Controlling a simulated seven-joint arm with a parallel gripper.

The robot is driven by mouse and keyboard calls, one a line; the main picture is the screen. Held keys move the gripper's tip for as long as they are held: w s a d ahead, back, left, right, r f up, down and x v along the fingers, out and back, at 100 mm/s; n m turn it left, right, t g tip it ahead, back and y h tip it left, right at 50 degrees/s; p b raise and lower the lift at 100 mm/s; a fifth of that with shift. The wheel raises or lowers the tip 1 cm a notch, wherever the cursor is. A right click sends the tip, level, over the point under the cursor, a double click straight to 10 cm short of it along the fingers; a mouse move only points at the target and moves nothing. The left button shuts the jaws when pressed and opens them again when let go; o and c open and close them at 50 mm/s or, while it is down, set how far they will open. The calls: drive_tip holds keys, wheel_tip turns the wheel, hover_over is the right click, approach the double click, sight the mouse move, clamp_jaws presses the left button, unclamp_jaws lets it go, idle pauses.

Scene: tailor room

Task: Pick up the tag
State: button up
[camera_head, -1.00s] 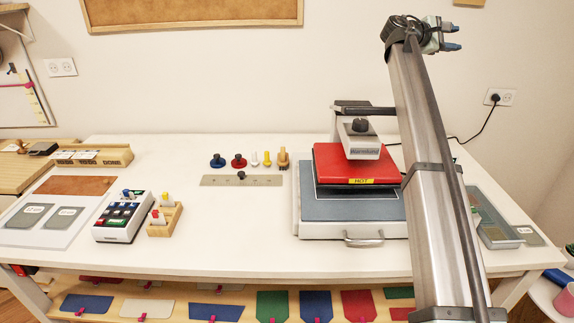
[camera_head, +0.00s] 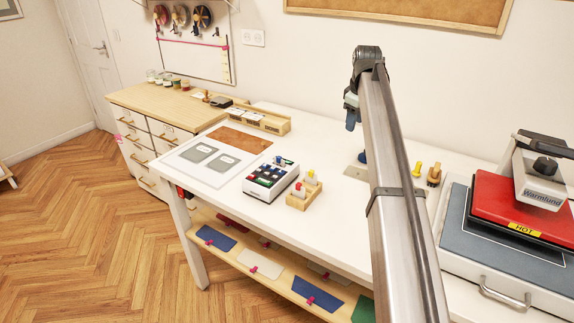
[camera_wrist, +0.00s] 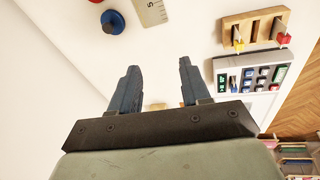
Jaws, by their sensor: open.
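I cannot tell for sure which thing is the tag. Two grey rounded cards with pale labels, the left one (camera_head: 197,152) and the right one (camera_head: 222,162), lie on a white sheet (camera_head: 188,166) at the table's left end. Coloured flat pieces with pink clips, such as a blue one (camera_head: 216,238), lie on the lower shelf. My gripper (camera_head: 351,112) is above the table, right of these cards, pointing down. In the wrist view my gripper (camera_wrist: 158,65) is open, its two blue-grey fingers apart, with no tag seen between them.
A brown mat (camera_head: 240,140) and wooden rack (camera_head: 255,119) lie behind. A red heat press (camera_head: 515,205) marked HOT stands at right. A blue knob (camera_wrist: 112,22) shows in the wrist view.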

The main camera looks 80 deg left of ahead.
drive_tip(key=s+a+f+n+g, duration=0.1)
drive_tip(key=s+g, duration=0.1)
drive_tip(key=s, duration=0.7)
drive_tip(key=s+a+f+n+g, duration=0.1)
drive_tip(key=s+a+g, duration=0.1)
drive_tip(key=s, duration=0.8)
hover_over(279, 157)
drive_tip(key=w+d, duration=0.2)
drive_tip(key=shift+y, duration=0.3)
wheel_tip(279, 157, down, 8)
drive_tip(key=shift+r, duration=0.25)
drive_tip(key=shift+x, duration=2.65)
drive_tip(key=shift+a, duration=0.2)
drive_tip(key=shift+c, duration=0.2)
clamp_jaws()
